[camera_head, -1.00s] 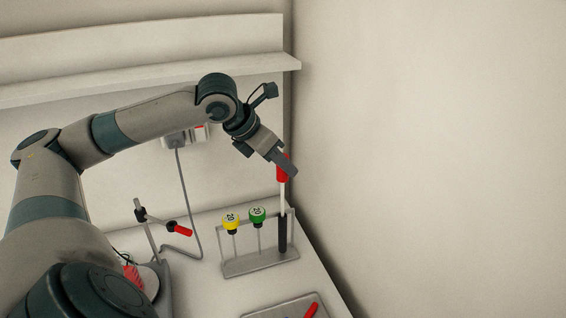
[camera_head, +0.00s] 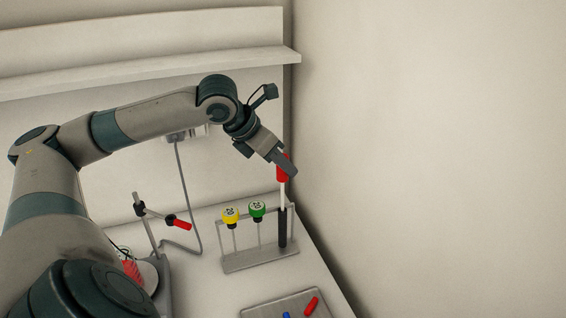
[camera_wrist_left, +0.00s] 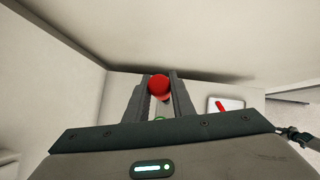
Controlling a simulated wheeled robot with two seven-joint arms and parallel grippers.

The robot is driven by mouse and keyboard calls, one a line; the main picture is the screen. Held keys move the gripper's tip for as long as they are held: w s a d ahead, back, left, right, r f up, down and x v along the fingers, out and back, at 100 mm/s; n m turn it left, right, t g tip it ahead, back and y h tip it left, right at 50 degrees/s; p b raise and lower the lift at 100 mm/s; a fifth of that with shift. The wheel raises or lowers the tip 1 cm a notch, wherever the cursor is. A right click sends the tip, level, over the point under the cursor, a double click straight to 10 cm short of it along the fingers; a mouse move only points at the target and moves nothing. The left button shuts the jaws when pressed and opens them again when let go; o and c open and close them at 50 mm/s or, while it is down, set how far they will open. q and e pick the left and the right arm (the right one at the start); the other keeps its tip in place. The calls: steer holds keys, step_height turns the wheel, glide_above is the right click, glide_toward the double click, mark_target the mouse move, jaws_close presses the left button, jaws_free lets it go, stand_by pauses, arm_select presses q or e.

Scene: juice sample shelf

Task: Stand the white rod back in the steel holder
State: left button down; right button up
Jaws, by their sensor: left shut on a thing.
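The white rod (camera_head: 283,191) has a red grip (camera_head: 282,173) at its top and a black lower part (camera_head: 282,228). It stands roughly upright at the right end of the steel holder (camera_head: 245,264). I cannot tell whether its lower end is seated in the holder or just in front of it. My left gripper (camera_head: 287,168) is shut on the red grip, well above the holder. The left wrist view shows the round red end (camera_wrist_left: 158,84) between the fingers (camera_wrist_left: 159,92); the rod below is mostly hidden. My right gripper is not in view.
Yellow-topped (camera_head: 231,215) and green-topped (camera_head: 257,209) pieces hang in the holder. A steel tray (camera_head: 258,311) with red and blue pieces lies in front. A stand with a red-handled clamp (camera_head: 181,224) is left. The wall rises close on the right.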

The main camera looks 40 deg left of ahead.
mark_target(282, 181)
arm_select(q)
steer(key=shift+f, duration=0.5)
steer(key=shift+f+b, duration=0.95)
steer(key=shift+f, duration=0.6)
steer(key=shift+p, duration=0.55)
stand_by(0.7)
steer(key=shift+f, duration=0.6)
stand_by(0.5)
steer(key=c, duration=1.4)
jaws_free()
steer(key=shift+c, duration=0.2)
steer(key=shift+r, duration=0.1)
